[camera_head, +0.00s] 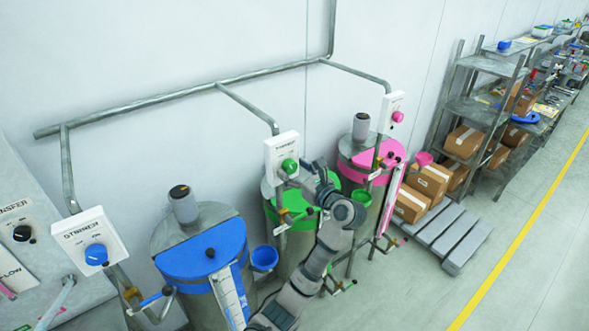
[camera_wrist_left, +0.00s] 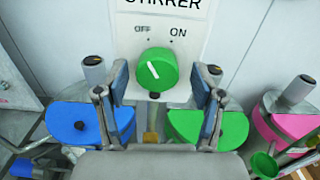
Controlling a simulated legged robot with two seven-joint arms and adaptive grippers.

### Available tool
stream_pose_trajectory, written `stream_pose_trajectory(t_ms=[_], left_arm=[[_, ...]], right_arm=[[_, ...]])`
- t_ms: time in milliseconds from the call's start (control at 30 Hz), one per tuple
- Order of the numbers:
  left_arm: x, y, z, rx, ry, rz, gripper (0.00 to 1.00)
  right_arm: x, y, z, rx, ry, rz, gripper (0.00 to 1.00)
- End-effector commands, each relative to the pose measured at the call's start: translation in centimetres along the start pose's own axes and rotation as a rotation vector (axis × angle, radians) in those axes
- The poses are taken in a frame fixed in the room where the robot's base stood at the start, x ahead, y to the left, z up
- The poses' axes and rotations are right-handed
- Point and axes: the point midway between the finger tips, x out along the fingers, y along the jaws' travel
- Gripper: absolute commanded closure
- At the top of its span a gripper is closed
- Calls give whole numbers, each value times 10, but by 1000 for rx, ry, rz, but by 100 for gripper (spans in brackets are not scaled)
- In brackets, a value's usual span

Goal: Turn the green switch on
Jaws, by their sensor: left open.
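The green switch (camera_head: 289,166) is a round knob on a white STIRRER panel (camera_head: 273,157) on a pipe above the green-lidded drum (camera_head: 288,205). In the left wrist view the green switch (camera_wrist_left: 157,69) is large and central, and its white mark tilts to the upper left, toward OFF. ON is printed to the upper right. My left gripper (camera_head: 303,177) is close to the panel, at the knob's right in the head view. In the wrist view its open fingers (camera_wrist_left: 160,78) stand on either side of the knob, apart from it. My right gripper is not in view.
A blue knob (camera_head: 96,254) and a pink knob (camera_head: 397,117) sit on similar panels left and right. The blue-lidded drum (camera_head: 203,250) and pink-lidded drum (camera_head: 372,158) flank the green one. A pallet (camera_head: 455,235) with boxes and shelves stand at the right.

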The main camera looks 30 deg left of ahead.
Motion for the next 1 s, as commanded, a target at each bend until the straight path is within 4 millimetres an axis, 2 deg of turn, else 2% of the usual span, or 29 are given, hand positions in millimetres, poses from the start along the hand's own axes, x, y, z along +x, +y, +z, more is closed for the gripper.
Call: stream_pose_trajectory(t_ms=[33, 67, 200, 300, 667, 1000], left_arm=[[0, 0, 0, 0, 0, 0, 32], [0, 0, 0, 0, 0, 0, 37], [0, 0, 0, 0, 0, 1, 72], [0, 0, 0, 1, 0, 0, 92], [1, -1, 0, 43, 0, 0, 92], [1, -1, -1, 270, 1, -3, 92]], right_arm=[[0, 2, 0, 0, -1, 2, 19], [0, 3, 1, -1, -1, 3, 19], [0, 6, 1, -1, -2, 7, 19], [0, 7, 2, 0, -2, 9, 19], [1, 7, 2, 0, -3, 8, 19], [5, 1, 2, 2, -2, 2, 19]])
